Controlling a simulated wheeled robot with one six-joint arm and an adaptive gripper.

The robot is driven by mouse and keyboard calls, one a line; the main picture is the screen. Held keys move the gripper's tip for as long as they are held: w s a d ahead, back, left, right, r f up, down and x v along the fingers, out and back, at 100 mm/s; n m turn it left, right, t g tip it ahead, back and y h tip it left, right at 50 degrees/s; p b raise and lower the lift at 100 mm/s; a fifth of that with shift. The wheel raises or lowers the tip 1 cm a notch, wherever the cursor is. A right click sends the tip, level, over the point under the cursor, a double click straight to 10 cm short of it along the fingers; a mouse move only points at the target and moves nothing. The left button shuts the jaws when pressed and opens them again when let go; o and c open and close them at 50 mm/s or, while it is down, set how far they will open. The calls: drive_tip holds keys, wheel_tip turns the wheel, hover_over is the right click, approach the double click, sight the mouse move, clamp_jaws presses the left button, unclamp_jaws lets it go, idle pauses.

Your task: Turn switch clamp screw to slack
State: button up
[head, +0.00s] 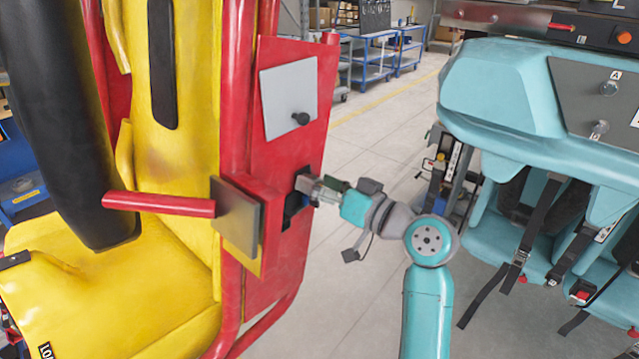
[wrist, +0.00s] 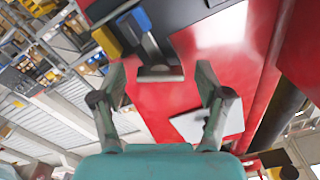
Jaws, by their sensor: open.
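A red panel (head: 310,120) on the side of the yellow and red seat carries a dark recess (head: 293,212) with a blue part inside. My gripper (head: 306,187) is at this recess, coming from the right. In the wrist view, my gripper (wrist: 162,82) is open, with its two fingers well apart. A grey metal bracket (wrist: 158,73) with a blue end (wrist: 142,19) lies between and just beyond the fingertips. No contact with it is clear. I cannot pick out the clamp screw for certain; the gripper covers part of the recess in the head view.
A red handle (head: 158,204) and a square plate (head: 236,218) stick out to the left. Teal seats (head: 540,100) stand at right. Open floor (head: 385,150) lies between.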

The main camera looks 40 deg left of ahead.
drive_tip(key=c, duration=1.2)
drive_tip(key=shift+o, duration=0.2)
drive_tip(key=shift+n, duration=1.3)
drive_tip(key=o, duration=1.2)
drive_tip(key=shift+c, duration=0.2)
drive_tip(key=shift+d, duration=0.15)
drive_tip(key=d, duration=1.1)
drive_tip(key=shift+s+d, duration=0.35)
drive_tip(key=shift+s, duration=0.1)
